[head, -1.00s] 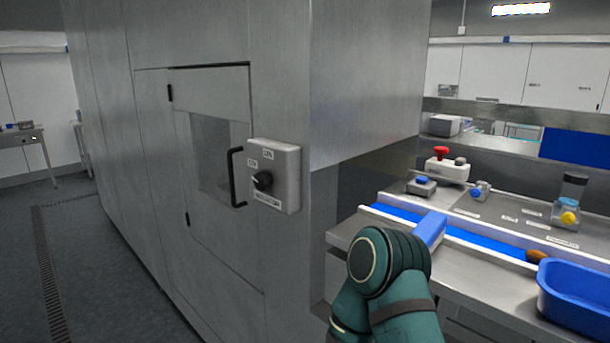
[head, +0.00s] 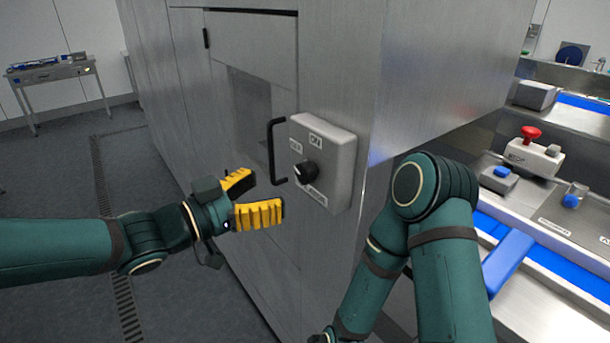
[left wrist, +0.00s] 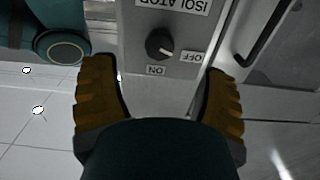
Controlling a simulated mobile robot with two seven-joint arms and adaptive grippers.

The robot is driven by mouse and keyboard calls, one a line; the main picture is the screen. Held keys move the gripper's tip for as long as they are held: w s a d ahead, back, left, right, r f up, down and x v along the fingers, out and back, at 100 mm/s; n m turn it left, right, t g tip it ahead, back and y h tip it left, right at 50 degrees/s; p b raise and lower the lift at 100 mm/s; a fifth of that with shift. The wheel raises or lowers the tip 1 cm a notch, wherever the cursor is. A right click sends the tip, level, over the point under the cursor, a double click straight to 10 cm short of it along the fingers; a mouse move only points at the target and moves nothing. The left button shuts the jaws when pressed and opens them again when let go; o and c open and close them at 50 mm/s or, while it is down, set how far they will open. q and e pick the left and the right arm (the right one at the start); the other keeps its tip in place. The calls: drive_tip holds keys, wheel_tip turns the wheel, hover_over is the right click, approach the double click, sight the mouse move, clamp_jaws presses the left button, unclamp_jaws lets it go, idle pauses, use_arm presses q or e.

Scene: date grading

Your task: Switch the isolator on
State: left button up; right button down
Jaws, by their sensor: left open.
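The isolator (head: 335,150) is a light grey box on the metal cabinet's front, near its corner. A black round knob (head: 305,171) sits on it, with ON and OFF labels around it. The labels and knob (left wrist: 160,44) appear upside down in the left wrist view. My left gripper (head: 262,195) is open and empty, left of the box and apart from the knob. In the left wrist view its yellow-padded fingers (left wrist: 160,78) lie either side below the knob.
A black door handle (head: 274,150) stands out just left of the box, close to my left fingers. My right arm is folded in front of the cabinet corner. At right, a bench holds a red-button control box (head: 534,154) and a blue-topped block (head: 499,178).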

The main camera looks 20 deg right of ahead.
sight(300, 177)
use_arm(q)
drive_tip(key=x, duration=0.8)
drive_tip(key=shift+w+d, duration=0.1)
drive_tip(key=shift+d, duration=0.2)
drive_tip(key=c, duration=1.2)
